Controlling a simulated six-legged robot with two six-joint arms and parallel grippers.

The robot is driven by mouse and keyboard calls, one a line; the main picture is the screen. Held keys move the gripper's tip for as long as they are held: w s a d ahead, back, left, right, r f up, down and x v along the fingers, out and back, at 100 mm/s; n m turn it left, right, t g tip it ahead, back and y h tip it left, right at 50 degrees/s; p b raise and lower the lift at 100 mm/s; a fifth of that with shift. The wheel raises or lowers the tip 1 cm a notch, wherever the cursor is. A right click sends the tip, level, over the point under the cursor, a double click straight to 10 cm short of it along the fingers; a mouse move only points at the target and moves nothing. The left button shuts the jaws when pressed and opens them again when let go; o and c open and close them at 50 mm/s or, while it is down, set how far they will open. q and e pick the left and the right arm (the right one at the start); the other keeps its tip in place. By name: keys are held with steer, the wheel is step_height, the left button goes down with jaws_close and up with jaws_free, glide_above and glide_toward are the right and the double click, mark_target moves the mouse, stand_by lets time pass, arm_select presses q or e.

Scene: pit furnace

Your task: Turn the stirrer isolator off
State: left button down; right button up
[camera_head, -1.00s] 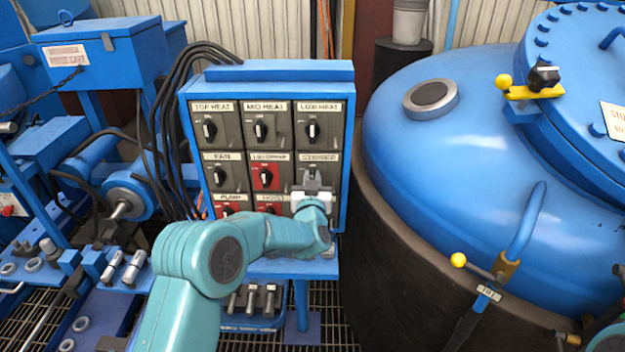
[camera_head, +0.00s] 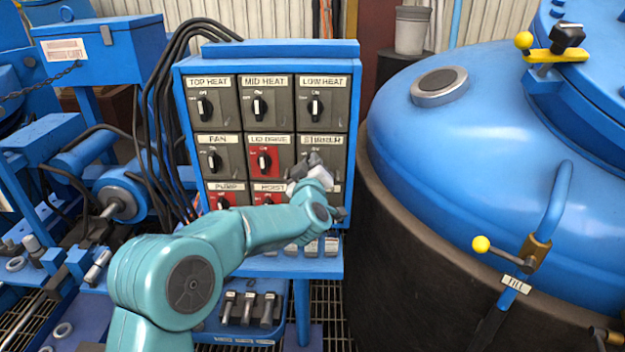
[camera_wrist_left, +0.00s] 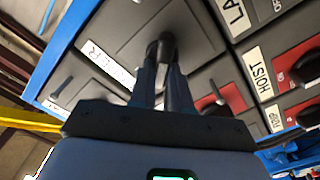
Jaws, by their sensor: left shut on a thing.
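The stirrer isolator (camera_head: 325,148) is a grey switch plate in the right column, middle row of the blue switch panel (camera_head: 280,48). My left gripper (camera_head: 311,164) is at its front and hides most of its knob. In the left wrist view, my left gripper (camera_wrist_left: 162,62) has its two fingers closed on the sides of the dark stirrer knob (camera_wrist_left: 167,38). The stirrer label (camera_wrist_left: 106,66) shows partly beside it. The knob's exact pointing direction is hard to read behind the gripper. My right gripper is not in view.
The red lid drive switch (camera_head: 264,160) is close on the left. The low heat switch (camera_head: 316,104) is above. The red hoist switch (camera_head: 268,196) is below left, partly behind my arm. A large blue-lidded vessel (camera_head: 450,130) stands right of the panel.

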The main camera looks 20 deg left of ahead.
arm_select(q)
steer(key=shift+s+a+f+n+b, duration=0.1)
steer(key=shift+f+n+b, duration=0.1)
steer(key=shift+n+b, duration=1.4)
steer(key=shift+w+a+f+n+b, duration=0.1)
steer(key=shift+f+n+b, duration=0.1)
steer(key=shift+n+b, duration=1.4)
steer(key=shift+s+a+f+n+b, duration=0.1)
steer(key=shift+f+n+b, duration=0.1)
steer(key=shift+n+b, duration=1.4)
steer(key=shift+n, duration=0.4)
steer(key=c, duration=1.1)
jaws_free()
steer(key=shift+d, duration=0.1)
steer(key=b+v, duration=0.1)
steer(key=v, duration=1.5)
steer(key=shift+s+r, duration=0.1)
steer(key=shift+s, duration=0.05)
